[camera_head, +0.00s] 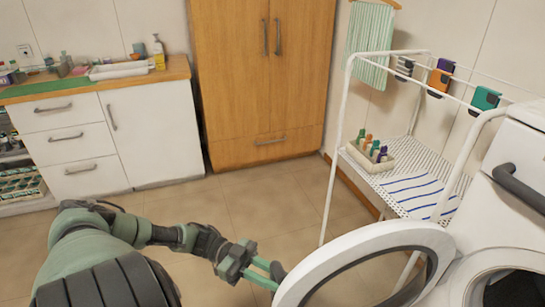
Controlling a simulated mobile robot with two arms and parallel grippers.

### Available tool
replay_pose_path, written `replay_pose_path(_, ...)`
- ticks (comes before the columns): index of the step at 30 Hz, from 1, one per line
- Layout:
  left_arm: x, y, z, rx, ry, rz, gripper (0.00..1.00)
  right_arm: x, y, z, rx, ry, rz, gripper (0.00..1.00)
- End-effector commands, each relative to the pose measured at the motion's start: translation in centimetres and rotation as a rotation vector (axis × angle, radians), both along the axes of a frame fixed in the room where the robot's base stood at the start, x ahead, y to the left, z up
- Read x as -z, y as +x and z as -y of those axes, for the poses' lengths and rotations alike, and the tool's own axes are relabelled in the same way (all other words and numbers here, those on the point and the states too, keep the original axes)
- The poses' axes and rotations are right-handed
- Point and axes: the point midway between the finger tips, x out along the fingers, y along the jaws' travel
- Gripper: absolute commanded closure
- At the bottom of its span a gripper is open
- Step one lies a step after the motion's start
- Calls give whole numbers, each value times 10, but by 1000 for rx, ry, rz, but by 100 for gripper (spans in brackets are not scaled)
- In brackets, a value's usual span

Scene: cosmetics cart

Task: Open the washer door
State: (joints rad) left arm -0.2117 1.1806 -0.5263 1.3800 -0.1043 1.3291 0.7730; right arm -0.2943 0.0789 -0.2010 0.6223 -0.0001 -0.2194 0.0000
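The white washer (520,151) stands at the right edge, partly cut off by the frame. Its round door (325,262), a white ring around a dark-rimmed window, is swung open to the left. The round drum opening (508,290) shows at the bottom right. My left gripper (272,272) is just left of the door's outer edge, low in the picture. Its green fingers point toward the door; I cannot tell whether they touch it or how far apart they are.
A white wire rack (333,180) with a tray of bottles (371,154) stands behind the door. A dark bar (518,188) sticks out from the washer's front. A wooden cabinet (240,80) and white drawers (65,140) line the back. The tiled floor (265,205) between is clear.

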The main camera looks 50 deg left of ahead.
Motion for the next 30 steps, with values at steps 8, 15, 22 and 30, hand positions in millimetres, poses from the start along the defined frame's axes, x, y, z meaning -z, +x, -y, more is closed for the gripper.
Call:
replay_pose_path(8, 1, 2, 0, -4, 4, 0, 100, 1, -8, 2, 2, -3, -11, 100)
replay_pose_path(15, 1, 1, 0, -3, 3, 0, 56, 1, -9, 3, 1, -5, -13, 100)
replay_pose_path(22, 0, 1, 0, -2, 2, 0, 56, 0, -9, 3, 1, -5, -12, 100)
replay_pose_path(30, 4, -8, -28, -3, 6, -3, 56, 9, -8, 3, 1, -4, -11, 100)
